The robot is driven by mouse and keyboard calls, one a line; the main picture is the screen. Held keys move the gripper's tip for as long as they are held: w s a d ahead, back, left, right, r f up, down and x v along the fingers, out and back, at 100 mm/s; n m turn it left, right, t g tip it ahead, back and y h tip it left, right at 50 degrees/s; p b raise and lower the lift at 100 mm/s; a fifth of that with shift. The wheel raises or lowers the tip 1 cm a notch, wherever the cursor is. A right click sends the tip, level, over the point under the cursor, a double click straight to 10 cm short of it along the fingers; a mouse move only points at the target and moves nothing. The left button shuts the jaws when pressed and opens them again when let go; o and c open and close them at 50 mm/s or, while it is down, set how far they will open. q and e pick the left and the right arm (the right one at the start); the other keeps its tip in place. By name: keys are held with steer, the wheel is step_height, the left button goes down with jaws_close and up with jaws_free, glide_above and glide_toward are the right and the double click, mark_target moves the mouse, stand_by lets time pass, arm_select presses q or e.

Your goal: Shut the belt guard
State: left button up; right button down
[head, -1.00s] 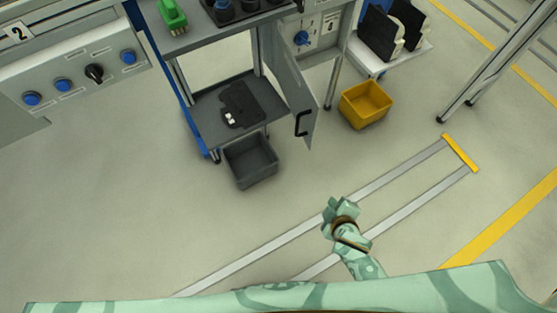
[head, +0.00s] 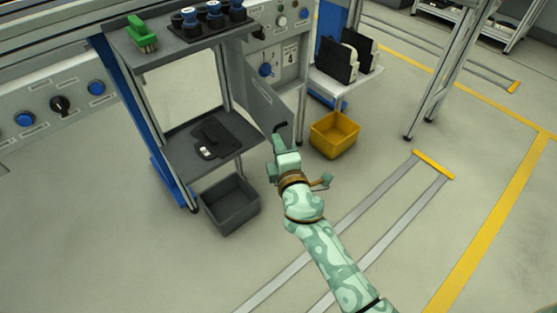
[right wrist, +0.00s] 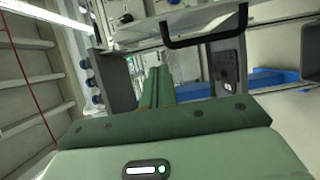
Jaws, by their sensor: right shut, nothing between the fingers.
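The belt guard (head: 262,97) is a thin grey panel on the right side of the shelf station. It stands swung out from the open front, so the inside shows. Its black handle (head: 281,127) is on its free edge, partly behind my right gripper (head: 279,143). In the right wrist view the black handle (right wrist: 205,41) crosses the upper middle, beyond and right of the gripper's green fingers (right wrist: 155,80). The fingers are together and empty; I cannot tell whether they touch the handle. My left gripper is out of view.
The shelf (head: 180,162) holds a dark flat part. A grey bin (head: 230,207) is on the floor below it, and a yellow bin (head: 334,134) stands right of the guard. A green brush (head: 142,35) lies on the top shelf. Floor in front is free.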

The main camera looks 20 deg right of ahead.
mark_target(291, 135)
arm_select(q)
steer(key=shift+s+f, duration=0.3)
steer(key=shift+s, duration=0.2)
arm_select(e)
steer(key=shift+w+d+f, duration=0.1)
steer(key=shift+w+d, duration=0.25)
steer(key=shift+d, duration=0.35)
steer(key=shift+w+d+r, duration=0.1)
steer(key=shift+w+d, duration=0.25)
steer(key=shift+d, duration=0.35)
steer(key=shift+w+d+f, duration=0.1)
steer(key=shift+w+d, duration=0.25)
steer(key=shift+d, duration=0.35)
